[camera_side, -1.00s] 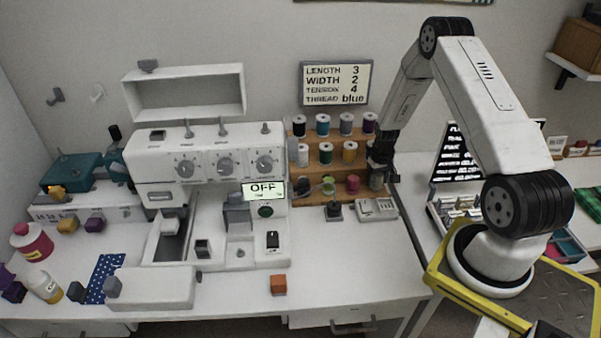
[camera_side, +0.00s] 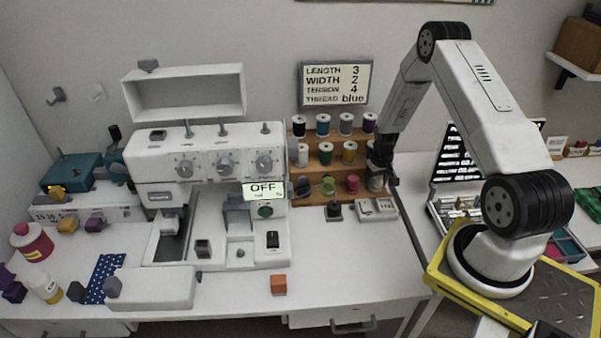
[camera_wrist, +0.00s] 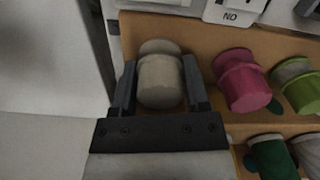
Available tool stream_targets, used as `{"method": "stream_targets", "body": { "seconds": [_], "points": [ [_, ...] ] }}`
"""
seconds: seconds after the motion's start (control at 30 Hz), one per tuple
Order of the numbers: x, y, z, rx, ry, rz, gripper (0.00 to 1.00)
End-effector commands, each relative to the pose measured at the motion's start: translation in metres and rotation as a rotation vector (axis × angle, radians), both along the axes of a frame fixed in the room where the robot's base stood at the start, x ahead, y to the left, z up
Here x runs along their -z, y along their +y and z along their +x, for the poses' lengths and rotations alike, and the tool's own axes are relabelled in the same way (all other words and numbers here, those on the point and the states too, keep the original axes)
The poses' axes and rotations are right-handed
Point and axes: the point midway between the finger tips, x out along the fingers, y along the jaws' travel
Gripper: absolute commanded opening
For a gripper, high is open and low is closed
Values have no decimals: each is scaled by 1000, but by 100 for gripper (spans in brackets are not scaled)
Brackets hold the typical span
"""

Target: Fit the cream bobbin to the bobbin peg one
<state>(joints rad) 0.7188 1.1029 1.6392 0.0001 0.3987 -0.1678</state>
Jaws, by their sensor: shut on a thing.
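The cream bobbin (camera_wrist: 160,82) sits at the rack's lower row, between the two dark fingers of my gripper (camera_wrist: 161,75). The fingers are shut on its sides. In the side view my gripper (camera_side: 380,160) is at the right end of the wooden rack (camera_side: 311,198), and the cream bobbin (camera_side: 376,184) shows just under it. I cannot tell if the bobbin still rests on the rack. Several upright pegs stand on top of the white sewing machine (camera_side: 150,150); I cannot tell which, if any, is bobbin peg one.
A pink spool (camera_wrist: 241,80) and a green spool (camera_wrist: 298,85) stand beside the bobbin, with more spools on the shelves.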

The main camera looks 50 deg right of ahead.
Motion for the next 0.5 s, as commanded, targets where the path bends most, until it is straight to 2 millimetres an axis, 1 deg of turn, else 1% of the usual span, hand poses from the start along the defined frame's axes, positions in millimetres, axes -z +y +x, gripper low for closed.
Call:
{"method": "stream_targets", "body": {
  "seconds": [0.1,0.13,0.17,0.2,0.23,0.5],
  "points": [
    [0,0,0,0,0,0,17],
    [0,0,0,0,0,0,69],
    [0,0,0,0,0,0,78],
    [0,0,0,0,0,0,91],
    [0,0,0,0,0,0,100],
    [0,0,0,0,0,0,100]
  ]
}}
